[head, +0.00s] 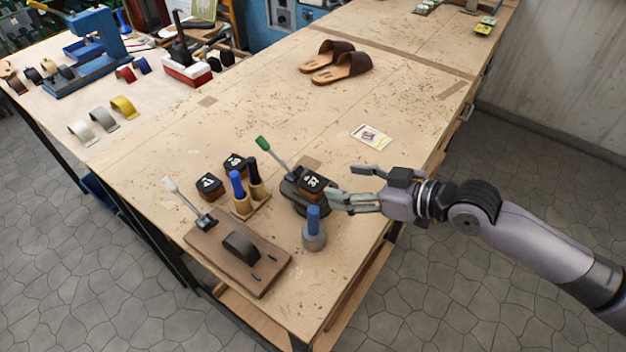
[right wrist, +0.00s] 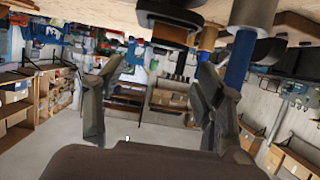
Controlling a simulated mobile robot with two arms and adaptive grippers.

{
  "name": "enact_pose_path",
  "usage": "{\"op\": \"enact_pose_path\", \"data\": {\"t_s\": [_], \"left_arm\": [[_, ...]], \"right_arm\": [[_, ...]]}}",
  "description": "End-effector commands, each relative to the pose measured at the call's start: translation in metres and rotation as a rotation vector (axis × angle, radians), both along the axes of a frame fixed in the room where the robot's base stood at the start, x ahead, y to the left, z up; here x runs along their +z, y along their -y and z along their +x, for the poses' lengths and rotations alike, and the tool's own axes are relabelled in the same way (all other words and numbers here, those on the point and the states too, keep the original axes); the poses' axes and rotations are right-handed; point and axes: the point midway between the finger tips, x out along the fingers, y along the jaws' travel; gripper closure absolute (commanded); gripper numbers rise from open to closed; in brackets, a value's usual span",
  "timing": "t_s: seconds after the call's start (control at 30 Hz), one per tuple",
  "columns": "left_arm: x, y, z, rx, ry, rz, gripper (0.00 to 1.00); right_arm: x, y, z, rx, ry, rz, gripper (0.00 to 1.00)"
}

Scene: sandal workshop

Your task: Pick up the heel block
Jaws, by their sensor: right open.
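Three small brown blocks with black numbered tops stand on the workbench (head: 395,115); they look like heel blocks. One block (head: 312,185) is on a dark fixture with a green-tipped lever (head: 275,151). The other two, a left block (head: 209,187) and a rear block (head: 235,164), stand further left. My right gripper (head: 342,183) is open and empty, just right of the block on the fixture, fingers pointing left toward it. Its lower fingertip is close to that block; I cannot tell if they touch. The right wrist view shows the fingers (right wrist: 152,88) apart with nothing between them.
A blue-handled tool in a round grey base (head: 314,235) stands close in front of the gripper. A wooden holder (head: 250,203) with blue and black handles and a lever board (head: 215,247) are left. A card (head: 371,137) and sandals (head: 336,65) lie behind, with clear bench between.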

Motion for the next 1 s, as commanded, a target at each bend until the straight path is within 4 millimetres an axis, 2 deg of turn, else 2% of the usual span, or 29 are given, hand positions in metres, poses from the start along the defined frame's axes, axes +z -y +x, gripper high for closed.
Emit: {"op": "enact_pose_path", "data": {"t_s": [0.1, 0.27, 0.5, 0.6, 0.9, 1.0], "left_arm": [[0.007, 0.003, 0.000, -0.001, 0.000, -0.004, 0.60], [0.010, 0.004, 0.000, -0.003, 0.000, -0.005, 0.60], [0.033, 0.003, 0.000, -0.003, 0.000, -0.004, 0.60], [0.034, 0.003, 0.000, -0.003, 0.000, -0.004, 0.60], [0.034, -0.001, 0.001, -0.002, 0.000, 0.001, 0.60], [0.034, -0.001, 0.001, -0.001, 0.001, 0.001, 0.60]], "right_arm": [[-0.004, -0.013, 0.009, -0.001, -0.001, 0.002, 0.37], [-0.009, -0.020, 0.013, 0.000, -0.001, 0.001, 0.37], [-0.017, -0.050, 0.022, 0.000, -0.003, 0.003, 0.37], [-0.024, -0.058, 0.029, 0.001, -0.001, 0.002, 0.37], [-0.029, -0.062, 0.032, 0.000, 0.001, 0.001, 0.37], [-0.029, -0.062, 0.032, -0.001, 0.001, 0.001, 0.43]]}}
